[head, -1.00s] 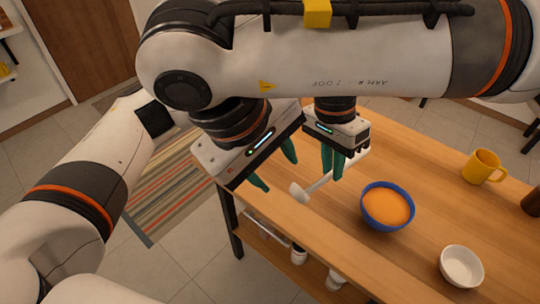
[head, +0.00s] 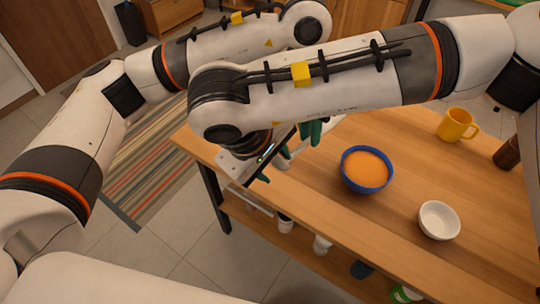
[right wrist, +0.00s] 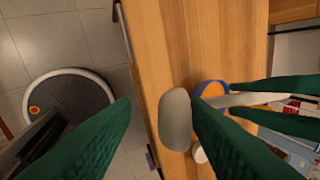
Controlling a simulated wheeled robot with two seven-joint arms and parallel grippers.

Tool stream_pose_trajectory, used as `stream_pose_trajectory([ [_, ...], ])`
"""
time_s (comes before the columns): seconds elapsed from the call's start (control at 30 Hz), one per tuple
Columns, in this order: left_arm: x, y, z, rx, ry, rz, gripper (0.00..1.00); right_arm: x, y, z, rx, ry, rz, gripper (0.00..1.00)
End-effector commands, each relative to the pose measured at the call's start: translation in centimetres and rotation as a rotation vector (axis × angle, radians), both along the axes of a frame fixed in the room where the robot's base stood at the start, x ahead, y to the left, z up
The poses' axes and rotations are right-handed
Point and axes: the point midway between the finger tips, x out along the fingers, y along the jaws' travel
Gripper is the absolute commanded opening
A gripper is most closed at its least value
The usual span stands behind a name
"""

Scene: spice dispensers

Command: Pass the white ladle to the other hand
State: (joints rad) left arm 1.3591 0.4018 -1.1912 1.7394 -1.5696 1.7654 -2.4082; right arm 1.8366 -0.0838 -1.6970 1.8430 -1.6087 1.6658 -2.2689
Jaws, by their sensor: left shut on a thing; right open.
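The white ladle (right wrist: 175,121) is held by its handle in my left gripper (right wrist: 235,97), whose green fingers come in from the right in the right wrist view. In the head view my left gripper (head: 310,136) shows just above the table, and the ladle (head: 283,154) is mostly hidden behind my arm. My right gripper (right wrist: 160,102) is open and empty. The ladle's bowl appears between its fingers, partly covered by the right-hand one; I cannot tell whether they touch. In the head view my right gripper (head: 274,170) is at the table's left edge, largely covered by its arm.
A blue bowl (head: 345,178) of orange contents stands on the wooden table (head: 400,190). A white bowl (head: 438,222), a yellow mug (head: 453,126) and a brown bottle (head: 508,153) stand to its right. Several containers sit on a lower shelf. A striped rug (head: 140,165) lies on the floor.

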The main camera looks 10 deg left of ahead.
Motion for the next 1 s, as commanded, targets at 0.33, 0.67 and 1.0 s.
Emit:
stream_pose_trajectory([
  [0.33,0.1,0.0,0.1,-0.002,-0.002,0.002,0.0,-0.1,0.0,0.0,0.0,0.003,0.001,0.0],
  [0.67,0.1,0.0,0.1,-0.002,-0.002,0.002,0.41,-0.1,0.1,0.0,0.001,0.003,0.002,0.0],
  [1.0,0.2,0.2,1.0,-0.001,-0.001,0.001,0.41,0.0,0.0,0.1,0.0,0.0,0.0,0.0],
])
